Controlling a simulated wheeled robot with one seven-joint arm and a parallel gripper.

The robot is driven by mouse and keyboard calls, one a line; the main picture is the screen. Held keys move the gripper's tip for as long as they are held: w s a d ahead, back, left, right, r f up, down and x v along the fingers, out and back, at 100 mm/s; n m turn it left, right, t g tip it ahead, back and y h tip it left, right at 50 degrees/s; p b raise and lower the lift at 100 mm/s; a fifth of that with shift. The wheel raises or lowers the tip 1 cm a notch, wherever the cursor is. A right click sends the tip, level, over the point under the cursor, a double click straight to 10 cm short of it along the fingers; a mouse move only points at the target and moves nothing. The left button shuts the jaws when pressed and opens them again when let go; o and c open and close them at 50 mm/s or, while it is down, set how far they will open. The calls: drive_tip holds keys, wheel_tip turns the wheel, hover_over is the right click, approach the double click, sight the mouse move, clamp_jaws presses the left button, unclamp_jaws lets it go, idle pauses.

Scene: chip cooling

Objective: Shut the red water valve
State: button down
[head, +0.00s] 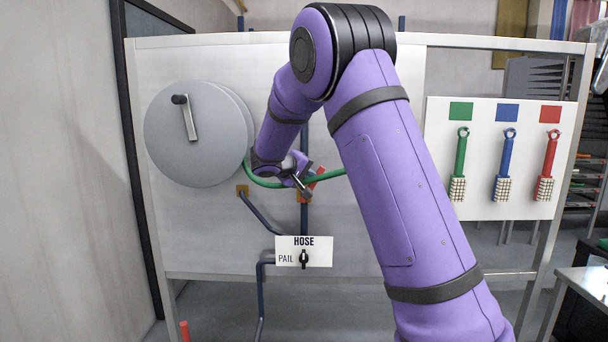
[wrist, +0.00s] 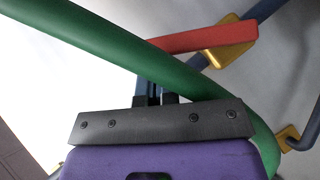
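The red valve handle (head: 317,174) sits on a brass body (head: 303,198) on the dark blue pipe, behind my gripper (head: 298,181) in the head view. In the wrist view the red handle (wrist: 205,40) runs left from the brass valve body (wrist: 229,42), slightly tilted. My gripper (wrist: 156,92) is close to the handle's left end there. Its fingers are close to each other and partly hidden by the gripper body and the green hose, so I cannot tell whether they grip the handle.
A green hose (wrist: 90,45) crosses the wrist view close in front of the handle; it also shows in the head view (head: 333,174). A HOSE/PAIL selector (head: 303,258) is below. A grey drum (head: 215,140) is left; a panel with coloured brushes (head: 480,205) is right.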

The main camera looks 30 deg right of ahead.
drive_tip(key=shift+s+d+f+m+y, duration=0.15)
drive_tip(key=shift+s+d+m+y, duration=0.25)
drive_tip(key=shift+d+y, duration=0.1)
drive_tip(key=shift+s+d+f+m+y, duration=0.1)
drive_tip(key=shift+s+d+m+y, duration=0.15)
drive_tip(key=shift+d+m+y, duration=0.2)
drive_tip(key=s+d+f+m+t+y, duration=0.2)
drive_tip(key=d+f+m+t+y, duration=0.1)
drive_tip(key=f+y, duration=0.2)
drive_tip(key=shift+s+d, duration=0.25)
drive_tip(key=shift+d, duration=0.1)
drive_tip(key=s+a+r, duration=0.3)
drive_tip(key=s+r, duration=0.3)
drive_tip(key=r, duration=0.5)
drive_tip(key=shift+a, duration=0.4)
